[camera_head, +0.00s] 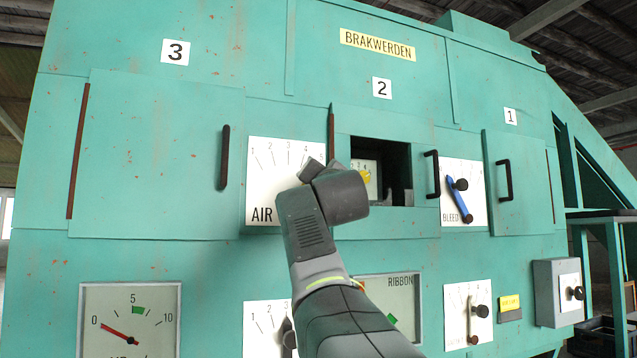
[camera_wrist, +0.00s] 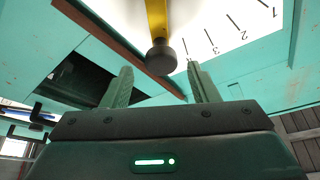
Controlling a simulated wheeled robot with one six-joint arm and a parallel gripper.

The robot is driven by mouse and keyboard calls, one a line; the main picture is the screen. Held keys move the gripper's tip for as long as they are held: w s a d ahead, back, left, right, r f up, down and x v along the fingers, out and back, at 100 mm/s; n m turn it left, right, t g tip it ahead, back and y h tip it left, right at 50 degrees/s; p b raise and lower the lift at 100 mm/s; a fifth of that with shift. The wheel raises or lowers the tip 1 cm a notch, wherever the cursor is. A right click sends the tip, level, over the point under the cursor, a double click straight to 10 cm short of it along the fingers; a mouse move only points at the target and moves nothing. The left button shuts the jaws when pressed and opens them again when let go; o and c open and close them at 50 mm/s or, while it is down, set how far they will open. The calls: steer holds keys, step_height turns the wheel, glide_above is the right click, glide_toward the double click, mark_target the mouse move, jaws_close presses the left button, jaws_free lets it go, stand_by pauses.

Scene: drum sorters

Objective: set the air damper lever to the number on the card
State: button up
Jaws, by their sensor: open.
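The white air damper plate marked AIR (camera_head: 262,180) is on the teal machine, with a scale of 1 to 5 along its top. The wrist view shows part of the plate upside down (camera_wrist: 225,30). The yellow lever (camera_wrist: 156,18) with its black knob (camera_wrist: 161,57) shows there. In the head view my gripper hides the lever. My gripper (camera_head: 312,170) is in front of the plate's right side. Its fingers (camera_wrist: 160,84) are open and empty, with the knob just beyond the gap between them. Contact is not visible. I cannot identify the number card.
A square opening (camera_head: 398,160) right of the plate holds a partly hidden dial with a yellow patch. Door handles (camera_head: 224,158) and (camera_head: 432,174) stick out nearby. A blue lever (camera_head: 459,200) sits on the BLEED plate. Other plates and gauges (camera_head: 130,310) are below.

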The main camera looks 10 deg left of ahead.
steer(key=b+v, duration=0.3)
steer(key=v, duration=0.6)
steer(key=shift+s+f, duration=0.2)
steer(key=shift+s, duration=0.05)
steer(key=shift+d, duration=0.1)
steer(key=p+x, duration=0.5)
steer(key=x, duration=0.9)
steer(key=shift+r+p, duration=0.1)
steer(key=shift+p, duration=0.3)
steer(key=shift+s, duration=0.1)
